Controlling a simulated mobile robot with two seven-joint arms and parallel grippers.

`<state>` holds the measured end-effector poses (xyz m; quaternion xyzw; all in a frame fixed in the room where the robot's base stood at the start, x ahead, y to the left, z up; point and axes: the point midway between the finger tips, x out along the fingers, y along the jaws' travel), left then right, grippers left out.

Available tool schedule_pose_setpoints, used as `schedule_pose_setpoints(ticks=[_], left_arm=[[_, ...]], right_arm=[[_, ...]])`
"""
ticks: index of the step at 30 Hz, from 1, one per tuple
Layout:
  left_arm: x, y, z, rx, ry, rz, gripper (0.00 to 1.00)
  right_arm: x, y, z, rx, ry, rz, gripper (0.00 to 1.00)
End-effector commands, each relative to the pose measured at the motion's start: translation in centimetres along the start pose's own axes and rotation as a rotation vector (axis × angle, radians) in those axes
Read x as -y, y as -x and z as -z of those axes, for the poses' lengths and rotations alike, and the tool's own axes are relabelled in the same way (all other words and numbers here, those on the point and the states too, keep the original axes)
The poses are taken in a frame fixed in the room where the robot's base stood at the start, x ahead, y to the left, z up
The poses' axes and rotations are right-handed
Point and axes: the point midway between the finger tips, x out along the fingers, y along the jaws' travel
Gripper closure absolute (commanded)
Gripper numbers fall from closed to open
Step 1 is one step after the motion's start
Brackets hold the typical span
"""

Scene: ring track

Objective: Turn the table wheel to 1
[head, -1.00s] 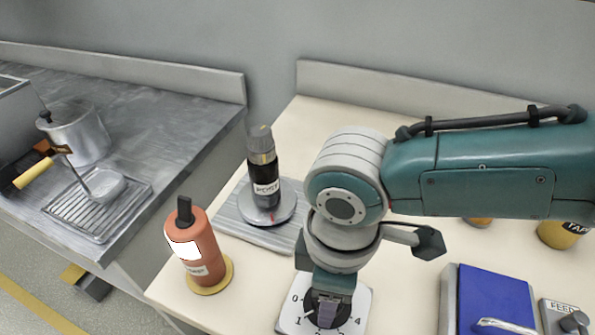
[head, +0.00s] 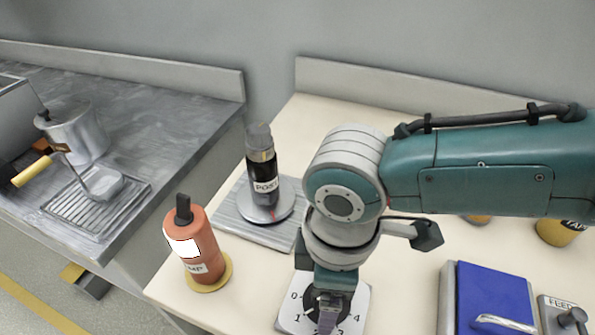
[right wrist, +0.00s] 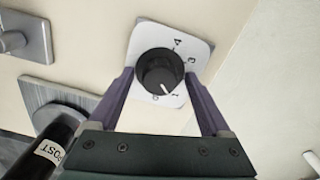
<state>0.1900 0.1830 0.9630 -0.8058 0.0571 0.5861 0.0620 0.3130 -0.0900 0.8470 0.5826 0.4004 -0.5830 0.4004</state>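The table wheel is a round black knob (right wrist: 157,71) on a white square plate (right wrist: 143,38) with numbers around it. In the right wrist view its white pointer line points at the 1. In the head view the plate (head: 293,318) lies at the table's front, and my arm hides much of the knob. My right gripper (right wrist: 160,88) is open, its purple fingers spread on either side of the knob with gaps between. It also shows over the plate in the head view (head: 328,318). My left gripper is not in view.
An orange bottle (head: 196,248) on a yellow disc stands left of the plate. A dark POST canister (head: 262,165) stands on a grey board (head: 232,213) behind. A blue-lidded box (head: 492,296) and a FEED lever unit (head: 565,312) are at the right. A grey counter holds a pot (head: 78,133).

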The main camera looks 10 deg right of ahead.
Motion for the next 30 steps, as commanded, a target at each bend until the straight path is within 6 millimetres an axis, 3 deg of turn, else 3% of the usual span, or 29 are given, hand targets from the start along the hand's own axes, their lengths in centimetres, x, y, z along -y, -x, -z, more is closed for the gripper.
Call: schedule_pose_setpoints(ticks=[8,21,30], left_arm=[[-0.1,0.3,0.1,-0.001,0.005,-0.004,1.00],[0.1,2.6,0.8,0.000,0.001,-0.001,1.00],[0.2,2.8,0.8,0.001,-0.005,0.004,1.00]], right_arm=[[0.0,0.7,0.0,-0.001,0.000,0.000,0.18],[-0.1,8.6,0.0,-0.002,0.000,-0.002,0.18],[0.0,10.0,0.0,0.000,0.000,0.000,0.18]])
